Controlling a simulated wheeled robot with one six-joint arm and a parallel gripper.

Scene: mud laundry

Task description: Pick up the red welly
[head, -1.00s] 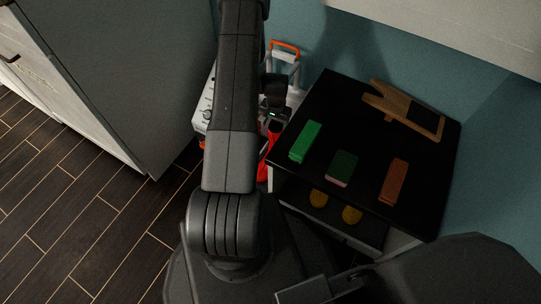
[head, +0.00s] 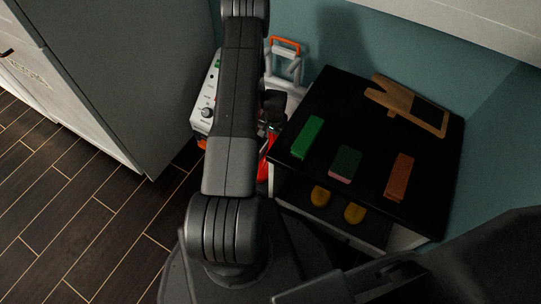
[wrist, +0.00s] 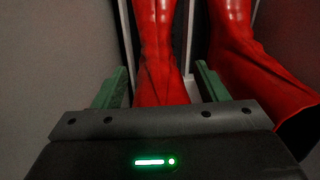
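Two red wellies show in the wrist view. The left welly (wrist: 158,50) has its shaft between the two green fingers of my gripper (wrist: 161,78), with a narrow gap on each side. My gripper is open around it. My gripper is mostly hidden behind my arm there.
The black-topped unit (head: 309,168) stands close on the right, with a green brush (head: 307,137), other blocks and a wooden bootjack (head: 408,104) on it. A white machine with an orange handle (head: 285,45) stands behind my arm. A grey cabinet (head: 135,75) is at left; floor there is clear.

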